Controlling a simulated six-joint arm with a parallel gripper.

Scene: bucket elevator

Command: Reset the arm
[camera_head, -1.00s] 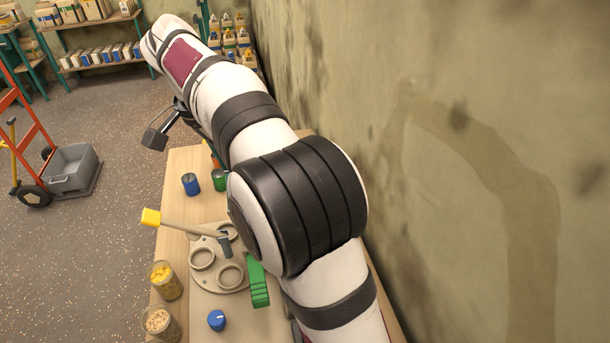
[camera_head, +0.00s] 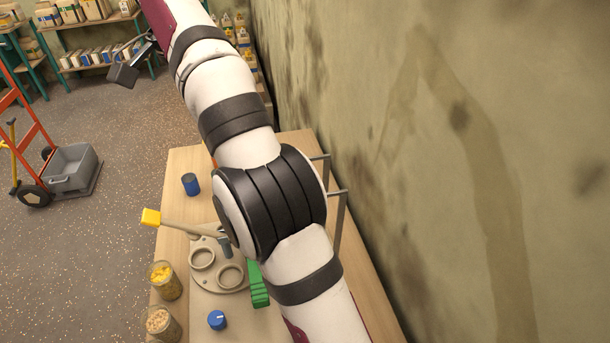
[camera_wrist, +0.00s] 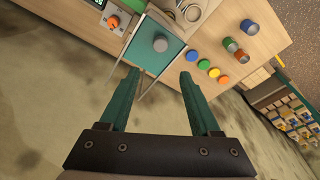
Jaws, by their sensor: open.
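My gripper (camera_wrist: 156,95) shows in the wrist view with its two green fingers apart and nothing between them. In the head view, my arm stretches over the wooden table (camera_head: 180,165) toward the upper left. The fingertips cannot be made out in that view. My arm hides much of the right and far side of the table.
On the table are a round holder with rings (camera_head: 203,257), a yellow-ended lever (camera_head: 151,217), a blue can (camera_head: 191,184), a blue knob (camera_head: 217,320), a green piece (camera_head: 259,287) and two jars (camera_head: 166,280). The wall (camera_head: 470,170) is close at right. A hand truck (camera_head: 30,150) stands left.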

